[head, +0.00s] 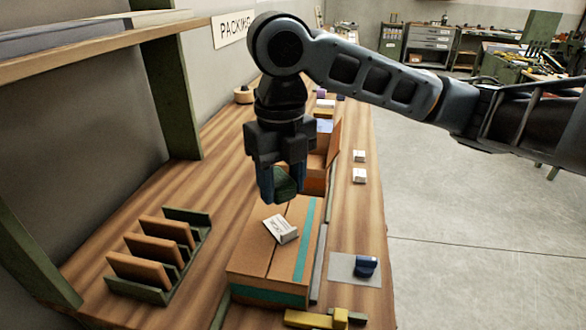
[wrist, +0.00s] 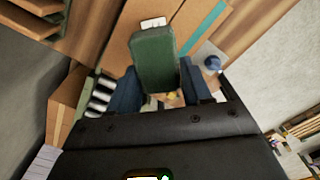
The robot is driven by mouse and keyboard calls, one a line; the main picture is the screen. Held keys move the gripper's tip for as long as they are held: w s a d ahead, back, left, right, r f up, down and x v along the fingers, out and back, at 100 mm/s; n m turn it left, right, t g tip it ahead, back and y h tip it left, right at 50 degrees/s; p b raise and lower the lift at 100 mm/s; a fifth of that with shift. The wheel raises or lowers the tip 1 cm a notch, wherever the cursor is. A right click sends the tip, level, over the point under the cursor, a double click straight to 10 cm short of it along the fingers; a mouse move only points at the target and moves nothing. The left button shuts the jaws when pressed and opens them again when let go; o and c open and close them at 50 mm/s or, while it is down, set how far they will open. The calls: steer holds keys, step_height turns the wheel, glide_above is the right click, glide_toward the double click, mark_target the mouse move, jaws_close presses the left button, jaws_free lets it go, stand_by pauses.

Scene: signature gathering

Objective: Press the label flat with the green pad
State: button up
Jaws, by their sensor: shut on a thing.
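My gripper (head: 281,182) is shut on the green pad (head: 285,187) and holds it over the far part of a closed cardboard box. In the wrist view the green pad (wrist: 152,58) sits between the two blue fingers. The white label (head: 281,228) lies on top of the cardboard box (head: 250,252), tilted, with one edge looking raised. Part of the label (wrist: 153,22) shows past the pad's end in the wrist view. The pad appears apart from the label. The box has a teal stripe (head: 305,240) along its right side.
A green rack (head: 190,262) with several brown boards stands left of the box. A blue object (head: 366,266) sits on a grey sheet at the right. A yellow tool (head: 340,318) lies at the front edge. An open orange box (head: 316,180) stands behind. Small white boxes (head: 359,176) lie at the right.

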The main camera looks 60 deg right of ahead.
mark_target(282, 230)
steer(key=shift+a, duration=0.25)
steer(key=shift+f+b, duration=2.85)
steer(key=shift+f, duration=0.35)
steer(key=shift+f+b, duration=0.6)
steer(key=shift+r+p, duration=2.65)
steer(key=shift+r, duration=0.95)
